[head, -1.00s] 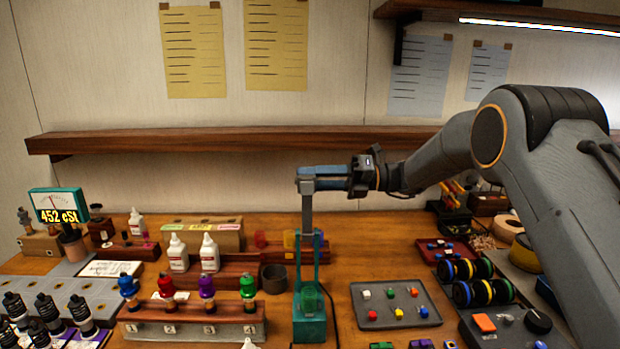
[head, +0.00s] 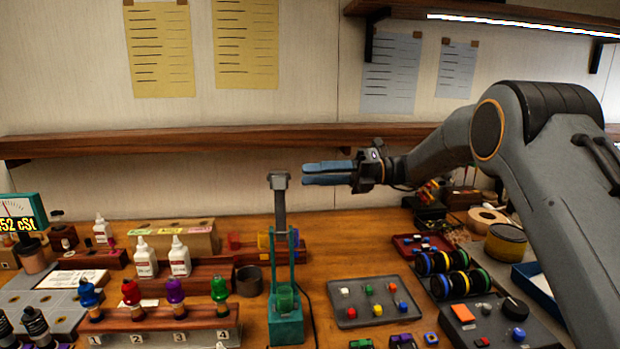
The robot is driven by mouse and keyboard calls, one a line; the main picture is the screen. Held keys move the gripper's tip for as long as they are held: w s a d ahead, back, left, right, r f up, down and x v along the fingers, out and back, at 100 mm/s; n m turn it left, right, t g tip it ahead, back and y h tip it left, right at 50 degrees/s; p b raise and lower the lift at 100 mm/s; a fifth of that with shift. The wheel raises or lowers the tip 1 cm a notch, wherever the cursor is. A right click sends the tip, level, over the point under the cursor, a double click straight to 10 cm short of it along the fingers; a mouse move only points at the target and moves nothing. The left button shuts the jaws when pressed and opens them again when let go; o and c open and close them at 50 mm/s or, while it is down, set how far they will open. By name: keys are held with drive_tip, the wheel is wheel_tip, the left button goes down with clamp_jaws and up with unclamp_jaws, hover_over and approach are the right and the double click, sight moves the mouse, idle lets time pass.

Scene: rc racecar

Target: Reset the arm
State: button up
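My gripper (head: 305,174) is at the middle of the head view, held level and pointing left above the workbench. Its blue fingers show edge-on with a thin dark line between them, and nothing is seen between them. A teal stand (head: 286,328) with a grey plunger (head: 279,205) stands upright on the bench just left of and below the fingertips. The plunger's top lies a little left of the fingertips, with a small gap in the picture. A green cup sits low inside the stand.
A wooden shelf (head: 130,142) runs along the wall behind. A numbered rack (head: 160,338) of coloured bottles is left of the stand. A grey tray (head: 350,318) of small cubes is right of it. White bottles (head: 145,258) stand at the back left. Bare bench lies behind the tray.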

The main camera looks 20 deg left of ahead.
idle(0.3)
drive_tip(key=s+d+f+n+t+h, duration=0.2)
drive_tip(key=s+d+f+n+h, duration=0.2)
drive_tip(key=d, duration=0.8)
drive_tip(key=s+d+f+n+t+h, duration=0.3)
drive_tip(key=s+d+f+n, duration=0.3)
drive_tip(key=d, duration=0.7)
drive_tip(key=s+d+f+n+t+h, duration=0.3)
drive_tip(key=s+d+f+n+h, duration=0.2)
drive_tip(key=d+f, duration=0.4)
drive_tip(key=shift+s+d+h, duration=0.15)
drive_tip(key=shift+s+d, duration=0.05)
drive_tip(key=shift+d, duration=0.55)
drive_tip(key=shift+s+d+h, duration=0.1)
drive_tip(key=shift+s+d, duration=0.05)
drive_tip(key=shift+d, duration=0.55)
drive_tip(key=shift+s+d+h, duration=0.15)
drive_tip(key=shift+s+d, duration=0.05)
drive_tip(key=shift+d, duration=0.55)
drive_tip(key=s+d+f+n+t+h, duration=0.2)
drive_tip(key=s+d+n, duration=0.5)
drive_tip(key=d+n, duration=0.1)
drive_tip(key=shift+s+d+h, duration=0.4)
drive_tip(key=shift+d, duration=0.1)
